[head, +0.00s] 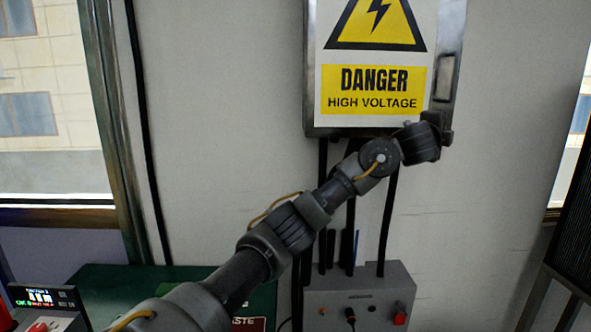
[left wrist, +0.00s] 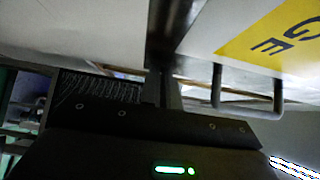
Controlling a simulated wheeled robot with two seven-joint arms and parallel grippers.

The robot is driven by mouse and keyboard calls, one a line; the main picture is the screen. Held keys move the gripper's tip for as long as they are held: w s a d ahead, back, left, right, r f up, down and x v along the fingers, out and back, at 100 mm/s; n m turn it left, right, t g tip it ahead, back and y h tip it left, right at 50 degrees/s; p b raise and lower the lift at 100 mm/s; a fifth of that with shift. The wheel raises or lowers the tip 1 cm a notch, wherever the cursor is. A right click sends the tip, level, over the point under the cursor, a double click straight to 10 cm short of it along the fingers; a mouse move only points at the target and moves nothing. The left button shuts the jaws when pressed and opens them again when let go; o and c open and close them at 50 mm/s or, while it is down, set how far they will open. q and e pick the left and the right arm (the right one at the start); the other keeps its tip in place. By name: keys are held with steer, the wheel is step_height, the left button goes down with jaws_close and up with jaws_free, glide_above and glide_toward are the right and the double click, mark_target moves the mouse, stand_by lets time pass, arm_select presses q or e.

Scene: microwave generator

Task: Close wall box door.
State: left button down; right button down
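The grey wall box (head: 311,95) hangs on the wall at the top of the head view. Its door, bearing a yellow and white high-voltage sign (head: 376,94), faces me and looks nearly flush; I cannot tell whether a gap remains. A light latch or handle piece (head: 445,78) shows at its right side. In the left wrist view the yellow sign (left wrist: 285,38) and a dark U-shaped handle (left wrist: 250,108) are at right. My left gripper (left wrist: 166,92) is at the box's lower right corner, fingers together and empty, beside the handle. Contact is unclear. My right gripper is out of view.
Black cables run down from the box to a grey control box (head: 370,300) with a red button. A green bin (head: 130,285) and a small display panel (head: 45,298) stand at lower left. A dark rack (head: 575,230) stands at right. Bare wall lies either side.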

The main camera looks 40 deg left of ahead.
arm_select(q)
steer(key=shift+a+r, duration=0.15)
steer(key=shift+a, duration=0.25)
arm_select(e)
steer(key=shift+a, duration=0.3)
arm_select(q)
steer(key=s+d+b, duration=0.1)
steer(key=s+d, duration=0.2)
steer(key=s, duration=0.9)
steer(key=shift+s+d+f, duration=0.2)
steer(key=shift+s+d, duration=0.2)
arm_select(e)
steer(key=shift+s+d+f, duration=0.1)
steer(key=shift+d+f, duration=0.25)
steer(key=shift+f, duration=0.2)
arm_select(q)
steer(key=shift+d, duration=0.1)
